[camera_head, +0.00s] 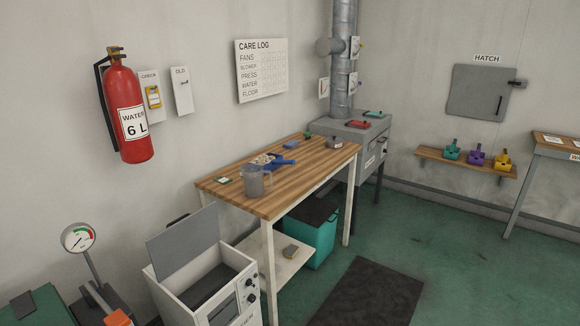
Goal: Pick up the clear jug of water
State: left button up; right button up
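A clear jug (255,181) stands upright on the wooden table (300,186), near its front left side. It looks greyish and see-through, with a handle on its right. I cannot make out a water level in it. Neither of my grippers shows in the head view, and nothing is touching the jug from my side.
A blue scoop-like thing (281,165) lies just behind the jug, and a small card (222,180) lies to its left. An open white machine (203,274) with a raised lid stands in front. A dark mat (370,293) covers the floor to the right.

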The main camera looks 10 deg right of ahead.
aim_at(252, 176)
jog(key=z, duration=0.6)
jog(key=i, duration=1.1)
jog(key=z, duration=0.55)
jog(key=i, duration=0.7)
jog(key=u, duration=0.05)
